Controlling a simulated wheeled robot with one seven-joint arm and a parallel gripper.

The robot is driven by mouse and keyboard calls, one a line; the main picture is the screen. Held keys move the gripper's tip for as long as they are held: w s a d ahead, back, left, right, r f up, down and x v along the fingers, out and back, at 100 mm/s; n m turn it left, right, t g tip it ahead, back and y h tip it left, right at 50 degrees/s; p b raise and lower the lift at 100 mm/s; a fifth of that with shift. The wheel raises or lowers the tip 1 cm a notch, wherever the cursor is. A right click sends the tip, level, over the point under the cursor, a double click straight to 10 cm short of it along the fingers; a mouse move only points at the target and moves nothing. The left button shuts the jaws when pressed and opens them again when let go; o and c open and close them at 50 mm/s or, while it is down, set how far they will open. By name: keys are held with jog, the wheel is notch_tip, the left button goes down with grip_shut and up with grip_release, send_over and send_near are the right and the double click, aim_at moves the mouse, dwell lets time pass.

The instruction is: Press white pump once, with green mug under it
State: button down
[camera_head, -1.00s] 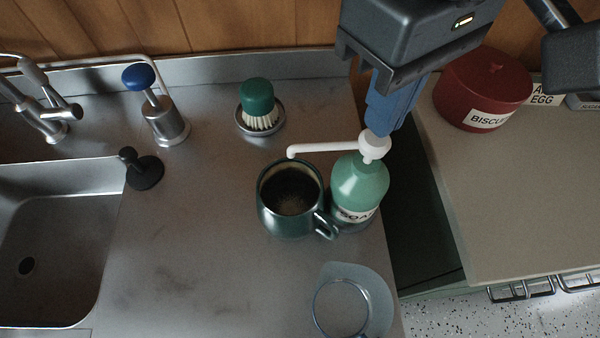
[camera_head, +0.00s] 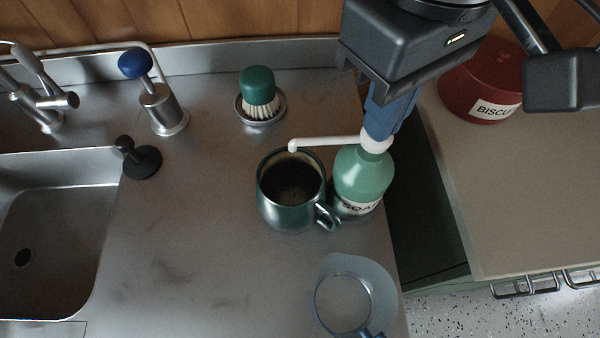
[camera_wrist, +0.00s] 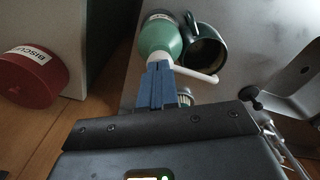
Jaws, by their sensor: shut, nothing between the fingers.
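The white pump (camera_head: 330,143) tops a green soap bottle (camera_head: 362,180) on the steel counter. Its spout points left over the green mug (camera_head: 290,212). The mug stands upright beside the bottle, with dark contents or a dark inside, and its handle is toward the bottle. My gripper (camera_head: 378,130) is shut and empty, its blue fingers pointing down at the pump head and seemingly touching it. In the wrist view the fingers (camera_wrist: 157,72) overlap the pump head, with the spout (camera_wrist: 197,75) reaching right toward the mug (camera_wrist: 204,48). The fingertip contact is partly hidden.
A green-topped brush (camera_head: 259,90) sits in a dish behind the mug. A clear glass jug (camera_head: 372,290) stands in front. A sink (camera_head: 50,225), black plug (camera_head: 140,160) and blue-knobbed dispenser (camera_head: 160,105) are left. A red biscuit tin (camera_head: 470,85) is on the right-hand worktop.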

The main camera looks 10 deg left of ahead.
jog(key=shift+r+p, duration=1.4)
notch_tip(320, 180, up, 6)
jog(key=p, duration=0.6)
dwell(0.5)
